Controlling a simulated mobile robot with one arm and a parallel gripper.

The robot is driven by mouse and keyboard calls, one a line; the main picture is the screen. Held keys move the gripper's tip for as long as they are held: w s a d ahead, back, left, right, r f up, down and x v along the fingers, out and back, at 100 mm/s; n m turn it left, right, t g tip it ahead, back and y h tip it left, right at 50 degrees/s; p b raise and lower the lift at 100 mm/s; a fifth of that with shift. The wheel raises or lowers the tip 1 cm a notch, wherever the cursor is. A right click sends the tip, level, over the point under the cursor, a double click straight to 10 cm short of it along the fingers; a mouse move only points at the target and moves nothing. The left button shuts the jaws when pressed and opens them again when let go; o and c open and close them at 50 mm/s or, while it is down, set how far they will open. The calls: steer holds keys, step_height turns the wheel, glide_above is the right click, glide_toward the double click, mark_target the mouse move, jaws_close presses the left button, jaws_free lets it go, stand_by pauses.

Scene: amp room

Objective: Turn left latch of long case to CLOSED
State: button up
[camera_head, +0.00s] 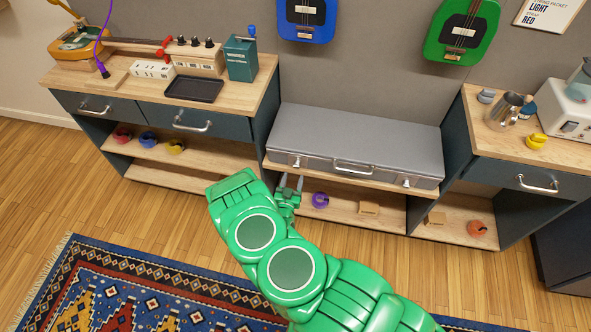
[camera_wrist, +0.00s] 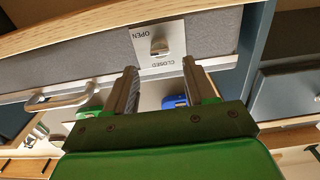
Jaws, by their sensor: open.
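The long grey case (camera_head: 358,139) lies shut on the low middle bench. Its left latch (camera_head: 296,162) is a small knob on a pale plate on the front face. My gripper (camera_head: 291,181) is just in front of and slightly below this latch. In the wrist view my gripper (camera_wrist: 161,67) is open and empty, its fingertips apart and short of the knob, with no contact visible.
The case handle (camera_head: 352,168) and right latch (camera_head: 406,183) are to the right. A purple roll (camera_head: 320,200) and wooden block (camera_head: 369,208) lie on the shelf below. Cabinets flank the bench; the left cabinet has a drawer handle (camera_head: 193,124). A patterned rug (camera_head: 140,290) covers the floor.

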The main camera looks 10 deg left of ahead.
mark_target(296, 167)
steer(key=shift+w, duration=2.65)
jaws_close()
